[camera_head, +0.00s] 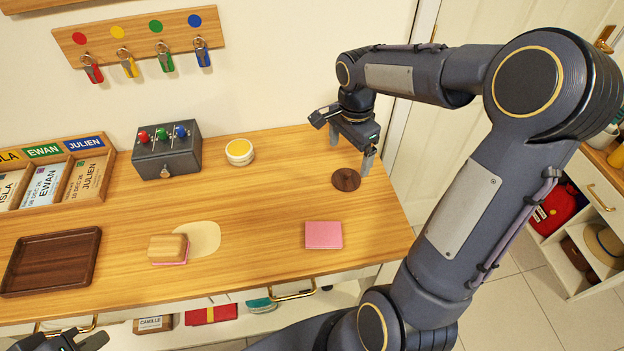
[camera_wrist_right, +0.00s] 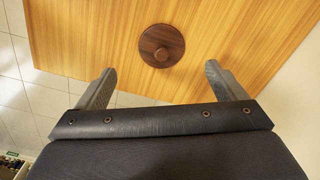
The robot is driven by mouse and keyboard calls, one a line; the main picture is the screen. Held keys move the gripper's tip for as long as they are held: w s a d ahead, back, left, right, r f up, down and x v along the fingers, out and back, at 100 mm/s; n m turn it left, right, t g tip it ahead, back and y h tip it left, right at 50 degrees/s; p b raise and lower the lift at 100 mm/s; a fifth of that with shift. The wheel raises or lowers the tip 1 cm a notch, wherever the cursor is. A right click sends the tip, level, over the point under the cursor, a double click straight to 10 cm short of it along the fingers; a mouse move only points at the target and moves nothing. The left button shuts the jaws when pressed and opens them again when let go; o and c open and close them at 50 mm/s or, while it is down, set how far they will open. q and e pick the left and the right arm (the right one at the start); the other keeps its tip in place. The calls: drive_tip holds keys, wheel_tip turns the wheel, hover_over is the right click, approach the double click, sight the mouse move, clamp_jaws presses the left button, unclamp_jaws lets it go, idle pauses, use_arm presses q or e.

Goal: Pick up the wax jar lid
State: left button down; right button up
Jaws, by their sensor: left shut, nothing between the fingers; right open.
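The wax jar lid is a round dark brown wooden disc (camera_head: 346,180) lying on the table near its right end. In the right wrist view the lid (camera_wrist_right: 161,46) shows a small round knob on top, and it lies beyond and between the fingertips. My right gripper (camera_head: 351,153) is open and empty above the table, just behind the lid, and not touching it; it also shows in the right wrist view (camera_wrist_right: 158,80). The jar (camera_head: 239,152), white with yellow content, stands uncovered at the back of the table. My left gripper (camera_head: 62,343) shows only partly at the bottom left corner.
A grey switch box (camera_head: 167,150), a brown tray (camera_head: 52,262) and a card holder (camera_head: 104,187) occupy the left. The table middle is clear.

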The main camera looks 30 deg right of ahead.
sight(347, 172)
drive_tip(key=shift+w+f, duration=0.15)
drive_tip(key=shift+f, duration=0.25)
drive_tip(key=f, duration=0.7)
drive_tip(key=shift+d+f, duration=0.1)
drive_tip(key=shift+d, duration=0.1)
drive_tip(key=c, duration=1)
drive_tip(key=shift+c, duration=0.2)
